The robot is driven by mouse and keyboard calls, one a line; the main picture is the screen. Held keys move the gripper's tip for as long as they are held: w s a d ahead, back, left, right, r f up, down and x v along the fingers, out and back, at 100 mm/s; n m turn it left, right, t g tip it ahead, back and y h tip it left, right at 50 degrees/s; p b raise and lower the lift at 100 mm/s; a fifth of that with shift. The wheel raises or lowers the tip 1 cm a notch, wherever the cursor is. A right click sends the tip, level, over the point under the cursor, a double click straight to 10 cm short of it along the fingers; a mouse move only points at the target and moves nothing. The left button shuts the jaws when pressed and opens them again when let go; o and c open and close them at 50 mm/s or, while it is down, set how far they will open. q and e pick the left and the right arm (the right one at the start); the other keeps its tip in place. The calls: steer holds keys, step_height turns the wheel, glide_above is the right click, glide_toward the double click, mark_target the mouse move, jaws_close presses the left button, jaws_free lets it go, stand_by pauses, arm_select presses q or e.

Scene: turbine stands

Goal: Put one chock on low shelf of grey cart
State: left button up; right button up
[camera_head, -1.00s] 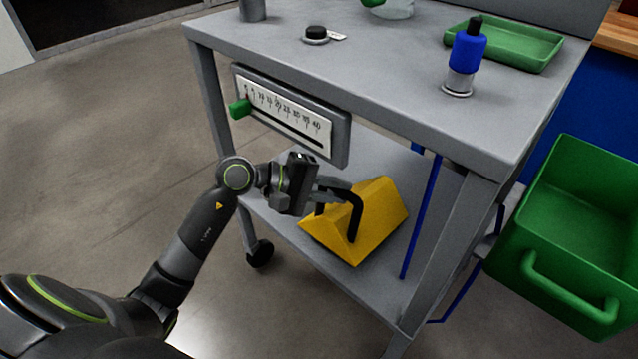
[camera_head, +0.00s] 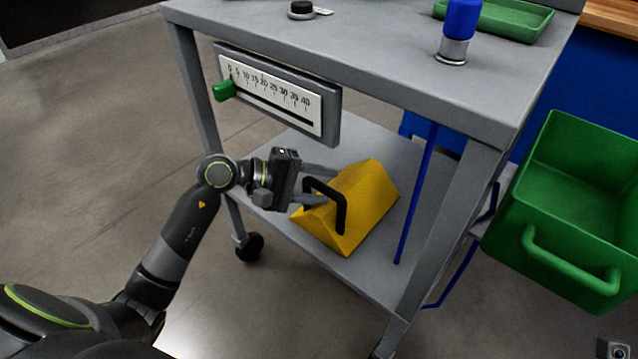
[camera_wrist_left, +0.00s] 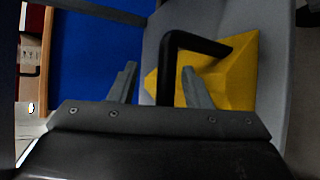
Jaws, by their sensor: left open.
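A yellow wedge-shaped chock (camera_head: 362,208) with a black handle (camera_head: 343,212) rests on the low shelf (camera_head: 384,285) of the grey cart. My left gripper (camera_head: 318,186) is at the chock's handle side, its fingers pointing right. In the left wrist view the gripper (camera_wrist_left: 160,85) is open, with the black handle (camera_wrist_left: 167,75) showing between its spread fingers and the yellow chock (camera_wrist_left: 235,80) beyond the right finger. I cannot tell whether either finger touches the handle. My right gripper is not clearly in view.
The cart's top (camera_head: 380,75) overhangs the shelf, with a scale panel (camera_head: 275,90) hanging from its front edge. A cart leg (camera_head: 440,240) and a blue rod (camera_head: 418,195) stand right of the chock. A green bin (camera_head: 570,200) is at the right.

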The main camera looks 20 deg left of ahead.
arm_select(q)
steer(key=shift+o, duration=0.3)
steer(key=v, duration=0.7)
stand_by(0.4)
stand_by(0.4)
